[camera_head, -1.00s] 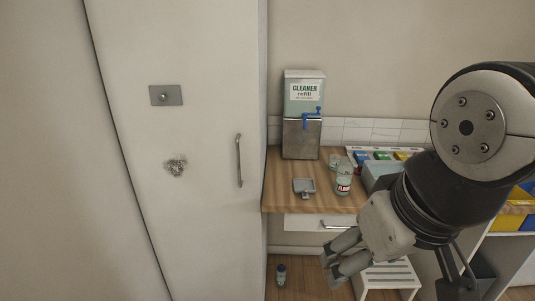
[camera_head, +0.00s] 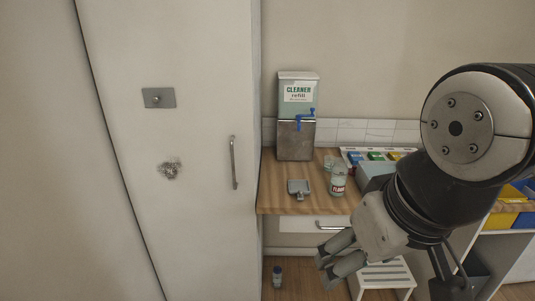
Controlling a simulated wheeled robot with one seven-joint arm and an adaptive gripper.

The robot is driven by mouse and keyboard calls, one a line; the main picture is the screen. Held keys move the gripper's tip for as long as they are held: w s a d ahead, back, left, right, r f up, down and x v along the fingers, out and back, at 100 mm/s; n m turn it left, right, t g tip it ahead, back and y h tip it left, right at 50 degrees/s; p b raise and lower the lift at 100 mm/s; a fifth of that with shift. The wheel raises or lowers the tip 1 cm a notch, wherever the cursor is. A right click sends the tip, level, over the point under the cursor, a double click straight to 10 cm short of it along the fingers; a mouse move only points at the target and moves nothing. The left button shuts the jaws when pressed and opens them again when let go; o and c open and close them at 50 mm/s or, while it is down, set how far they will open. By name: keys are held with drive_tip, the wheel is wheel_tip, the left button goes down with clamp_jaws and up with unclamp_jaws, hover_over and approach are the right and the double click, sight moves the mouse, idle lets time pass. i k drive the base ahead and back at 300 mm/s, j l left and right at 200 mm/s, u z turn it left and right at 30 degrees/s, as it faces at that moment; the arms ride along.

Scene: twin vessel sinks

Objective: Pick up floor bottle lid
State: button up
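A clear bottle with a red-lettered label that seems to read FLOOR (camera_head: 338,182) stands upright on the wooden counter. I cannot make out a separate lid for it; its top is too small to read. A small pale, clear object (camera_head: 328,163) sits just behind it, too small to identify. Another small bottle with a dark blue cap (camera_head: 277,270) stands upright on the floor below the counter, by the tall cabinet. My gripper (camera_head: 324,269) is open and empty, with a gap between its fingers. It hangs in front of and below the counter edge, apart from both bottles.
A cleaner refill dispenser (camera_head: 297,120) with a blue tap stands at the back of the wooden counter (camera_head: 275,190). A tall white cabinet (camera_head: 190,210) fills the left.

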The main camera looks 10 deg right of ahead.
sight(352, 172)
drive_tip(key=i+l, duration=0.2)
drive_tip(key=l, duration=0.15)
drive_tip(key=i+l, duration=0.2)
drive_tip(key=l, duration=0.2)
drive_tip(key=i+l, duration=0.2)
drive_tip(key=l, duration=0.15)
drive_tip(key=i+l, duration=0.15)
drive_tip(key=l, duration=0.25)
drive_tip(key=i+l, duration=0.2)
drive_tip(key=l, duration=0.15)
drive_tip(key=i+l, duration=0.2)
drive_tip(key=l, duration=0.2)
drive_tip(key=j+u, duration=0.05)
